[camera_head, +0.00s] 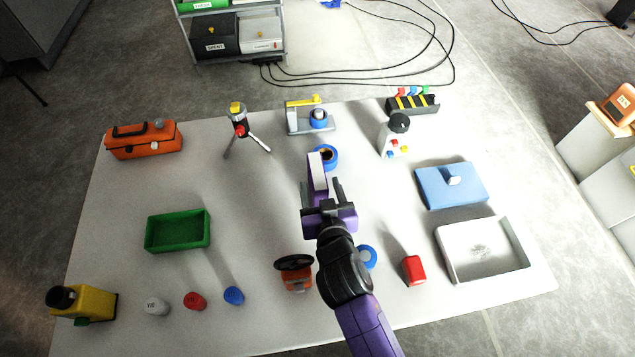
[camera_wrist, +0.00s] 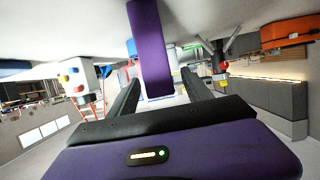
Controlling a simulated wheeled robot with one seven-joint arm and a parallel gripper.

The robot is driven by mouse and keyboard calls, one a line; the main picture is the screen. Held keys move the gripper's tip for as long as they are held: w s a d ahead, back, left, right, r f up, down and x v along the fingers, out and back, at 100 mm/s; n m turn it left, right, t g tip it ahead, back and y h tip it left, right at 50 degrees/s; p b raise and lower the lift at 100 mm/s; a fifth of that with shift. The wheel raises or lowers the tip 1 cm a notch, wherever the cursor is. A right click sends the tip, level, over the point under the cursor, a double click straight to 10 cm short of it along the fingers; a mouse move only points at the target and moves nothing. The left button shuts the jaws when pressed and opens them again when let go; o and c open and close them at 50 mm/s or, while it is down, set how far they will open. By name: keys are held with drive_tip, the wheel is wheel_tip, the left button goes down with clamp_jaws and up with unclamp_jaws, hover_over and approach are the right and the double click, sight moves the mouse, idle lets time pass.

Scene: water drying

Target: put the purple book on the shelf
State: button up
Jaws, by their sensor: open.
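The purple book (camera_head: 316,168) stands on edge on the white table near its middle, with its pale page edge showing. My gripper (camera_head: 322,190) is at the book with its fingers open. The grey metal shelf (camera_head: 197,58) stands beyond the table at the upper left and holds several bins.
A blue tape roll (camera_head: 331,155) lies right behind the book. An orange toolbox (camera_head: 144,140), a small tripod (camera_head: 240,125), a green tray (camera_head: 178,231), a blue lid (camera_head: 452,186) and a white tray (camera_head: 482,249) stand around. Black cables (camera_head: 365,70) lie on the floor beside the shelf.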

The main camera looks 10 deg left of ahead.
drive_tip(key=shift+p+x, duration=0.35)
drive_tip(key=shift+x, duration=1.95)
drive_tip(key=shift+f, duration=0.1)
clamp_jaws()
